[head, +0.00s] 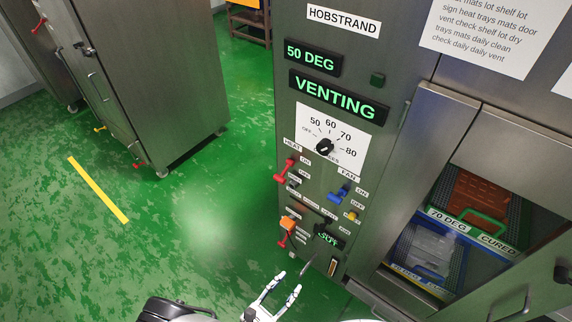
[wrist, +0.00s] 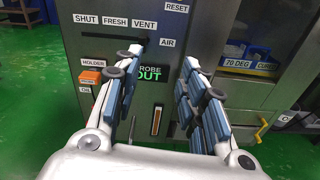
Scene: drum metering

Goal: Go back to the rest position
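My gripper (head: 276,297) is at the bottom middle of the head view, low in front of the oven's control panel. In the wrist view my gripper (wrist: 158,95) has its two blue-padded fingers spread apart with nothing between them. The control panel (head: 290,112) carries lit signs reading "50 DEG" (head: 312,57) and "VENTING" (head: 338,98). A round black dial (head: 325,147), a red heat switch (head: 285,169) and a blue fan switch (head: 339,193) sit below. A small display (wrist: 149,74) ends in "OUT" in the wrist view. The gripper appears clear of the panel.
The oven door (head: 535,290) at lower right stands open, showing trays labelled "70 DEG" and "CURED" (head: 478,229). A grey steel cabinet (head: 150,75) stands at left. Green floor (head: 190,215) with a yellow stripe (head: 97,190) is free between cabinet and panel.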

